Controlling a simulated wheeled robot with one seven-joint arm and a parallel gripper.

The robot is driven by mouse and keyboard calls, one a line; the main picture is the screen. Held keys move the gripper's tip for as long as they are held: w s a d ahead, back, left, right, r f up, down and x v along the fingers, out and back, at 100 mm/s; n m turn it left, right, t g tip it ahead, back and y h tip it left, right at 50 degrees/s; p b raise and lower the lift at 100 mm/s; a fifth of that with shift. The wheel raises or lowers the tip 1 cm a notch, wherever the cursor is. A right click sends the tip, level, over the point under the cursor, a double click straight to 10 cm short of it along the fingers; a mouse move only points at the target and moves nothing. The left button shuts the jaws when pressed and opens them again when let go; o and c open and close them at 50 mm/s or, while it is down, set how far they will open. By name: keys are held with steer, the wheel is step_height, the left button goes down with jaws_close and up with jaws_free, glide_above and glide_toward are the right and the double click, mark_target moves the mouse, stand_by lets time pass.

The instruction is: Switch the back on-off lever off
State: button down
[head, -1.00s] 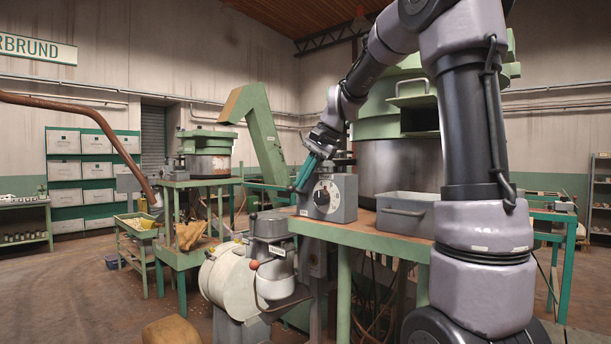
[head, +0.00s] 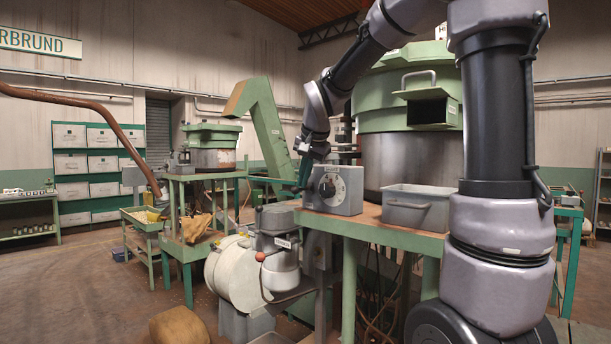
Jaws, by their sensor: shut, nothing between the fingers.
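My gripper (head: 299,186) hangs beside the box's left side, fingers pointing down, shut and empty. I cannot tell whether it touches the box. Farther back, a smaller green hopper (head: 212,150) stands on another table, with a small grey control box (head: 181,161) at its left. No on-off lever can be made out clearly on either box; my gripper and arm cover part of the near box's left side.
A grey metal bin (head: 418,207) sits on the near table right of the box. A cream and grey machine with a red knob (head: 260,256) stands in front of the table at left. A green inclined conveyor (head: 268,130) rises behind. Open floor lies at the left.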

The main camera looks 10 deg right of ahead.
steer(key=shift+a+f+h, duration=0.1)
steer(key=shift+f+h, duration=0.1)
steer(key=shift+h, duration=0.1)
steer(key=shift+w+d+r, duration=0.3)
steer(key=shift+d+r, duration=0.1)
steer(key=shift+d, duration=0.2)
